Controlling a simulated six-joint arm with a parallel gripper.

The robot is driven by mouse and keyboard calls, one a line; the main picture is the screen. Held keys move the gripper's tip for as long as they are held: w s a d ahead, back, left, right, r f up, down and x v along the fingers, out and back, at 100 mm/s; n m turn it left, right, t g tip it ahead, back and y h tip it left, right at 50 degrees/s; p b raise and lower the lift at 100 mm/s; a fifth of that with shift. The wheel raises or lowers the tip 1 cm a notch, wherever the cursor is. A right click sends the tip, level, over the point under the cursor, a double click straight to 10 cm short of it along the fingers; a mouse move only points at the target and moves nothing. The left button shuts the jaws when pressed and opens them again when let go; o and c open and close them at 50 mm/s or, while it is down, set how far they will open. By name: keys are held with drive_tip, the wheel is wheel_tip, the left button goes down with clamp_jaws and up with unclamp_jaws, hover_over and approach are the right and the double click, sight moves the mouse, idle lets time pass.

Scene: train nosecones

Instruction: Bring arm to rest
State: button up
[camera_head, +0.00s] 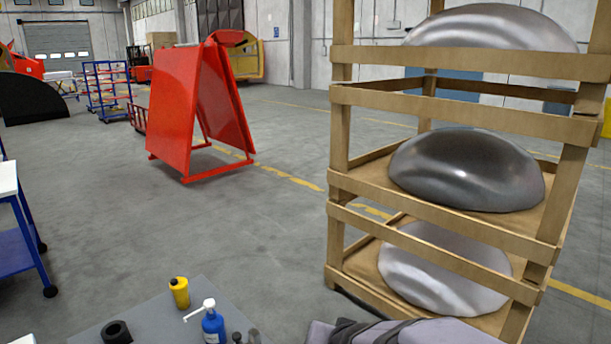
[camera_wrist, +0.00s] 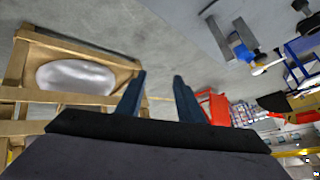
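My gripper (camera_wrist: 160,98) shows in the wrist view with its two dark blue fingers apart and nothing between them. The wrist view is upside down or strongly turned compared with the head view. In the head view, part of my arm (camera_head: 410,331) shows at the bottom edge, right of the grey table; the gripper's fingers cannot be seen there. The gripper touches nothing that I can see.
A wooden rack (camera_head: 340,140) with metal nosecones (camera_head: 467,170) stands close on the right. A grey table (camera_head: 150,312) holds a blue bottle (camera_head: 213,328), a yellow bottle (camera_head: 180,292) and a black roll (camera_head: 116,332). A red stand (camera_head: 176,105) is farther back. Open floor lies between.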

drive_tip(key=s+d+f+n+g, duration=0.1)
drive_tip(key=s+d+f+g, duration=0.1)
drive_tip(key=s, duration=0.5)
drive_tip(key=s+d+f+g+h, duration=0.1)
drive_tip(key=s+d+f+g, duration=0.1)
drive_tip(key=s, duration=0.6)
drive_tip(key=s+d+f+n+g+h, duration=0.1)
drive_tip(key=s+d+f+g, duration=0.2)
drive_tip(key=s+d, duration=0.3)
drive_tip(key=shift+s+n+g, duration=0.3)
drive_tip(key=shift+s+g, duration=0.4)
drive_tip(key=shift+s, duration=0.55)
